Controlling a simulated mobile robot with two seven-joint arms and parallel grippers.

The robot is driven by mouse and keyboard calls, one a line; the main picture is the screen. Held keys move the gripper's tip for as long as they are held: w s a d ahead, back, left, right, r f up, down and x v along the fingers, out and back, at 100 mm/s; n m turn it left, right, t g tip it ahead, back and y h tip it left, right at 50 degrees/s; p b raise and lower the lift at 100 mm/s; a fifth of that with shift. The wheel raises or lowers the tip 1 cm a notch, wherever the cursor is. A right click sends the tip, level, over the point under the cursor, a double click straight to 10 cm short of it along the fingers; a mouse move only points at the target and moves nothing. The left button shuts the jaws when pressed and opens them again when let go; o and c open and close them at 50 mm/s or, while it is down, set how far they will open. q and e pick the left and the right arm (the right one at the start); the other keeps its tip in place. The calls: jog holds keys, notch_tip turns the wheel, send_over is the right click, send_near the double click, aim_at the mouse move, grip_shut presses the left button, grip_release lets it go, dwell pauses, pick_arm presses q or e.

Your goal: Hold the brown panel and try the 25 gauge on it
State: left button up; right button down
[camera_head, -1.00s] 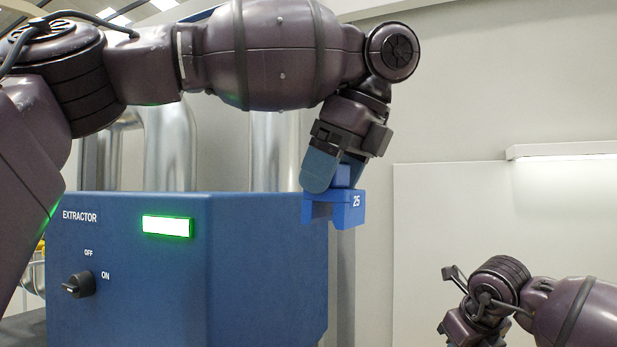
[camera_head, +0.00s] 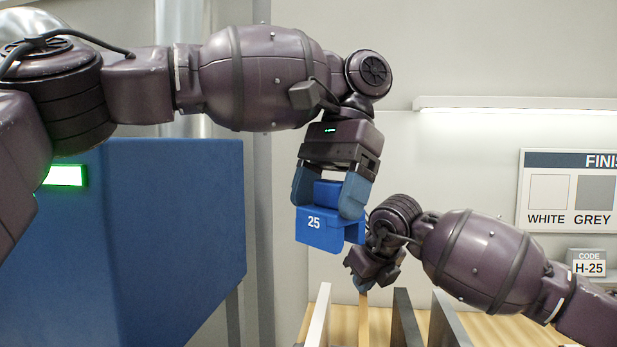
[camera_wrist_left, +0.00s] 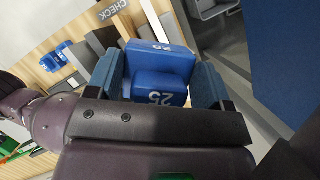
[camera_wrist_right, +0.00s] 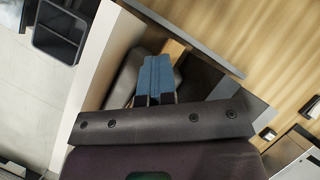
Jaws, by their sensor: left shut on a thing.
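My left gripper (camera_head: 328,200) is shut on the blue 25 gauge (camera_head: 322,232), held up in the air; the gauge's "25" marks also show in the left wrist view (camera_wrist_left: 160,62). My right gripper (camera_head: 361,284) is lower, with its fingertips at the top of a light-brown upright panel (camera_head: 363,318). In the right wrist view its blue fingers (camera_wrist_right: 155,78) are close together, with a brown edge (camera_wrist_right: 174,48) just past their tips. Whether they grip the panel is not clear. The gauge is above the panel and apart from it.
A white panel (camera_head: 318,318), a dark panel (camera_head: 405,318) and a grey panel (camera_head: 448,325) stand upright near the brown one. The blue extractor cabinet (camera_head: 180,220) is at the left. An H-25 code sign (camera_head: 588,266) and a finish board (camera_head: 570,190) are at the right.

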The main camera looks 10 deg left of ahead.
pick_arm(q)
jog(key=d+f+n+h, duration=0.2)
jog(key=d+f+n, duration=0.3)
jog(key=n, duration=0.2)
jog(key=shift+d+f+g+h, duration=0.2)
jog(key=shift+f+g+h, duration=0.1)
jog(key=shift+h, duration=0.1)
jog(key=shift+r, duration=0.1)
dwell(0.9)
jog(key=n+t+h, duration=0.4)
jog(key=n+h, duration=0.1)
jog(key=n, duration=1.3)
send_over(362, 340)
jog(key=s+d, duration=0.1)
jog(key=s, duration=0.2)
notch_tip(362, 340, down, 10)
jog(key=shift+w+f, duration=0.25)
jog(key=shift+f, duration=0.75)
dwell(1.1)
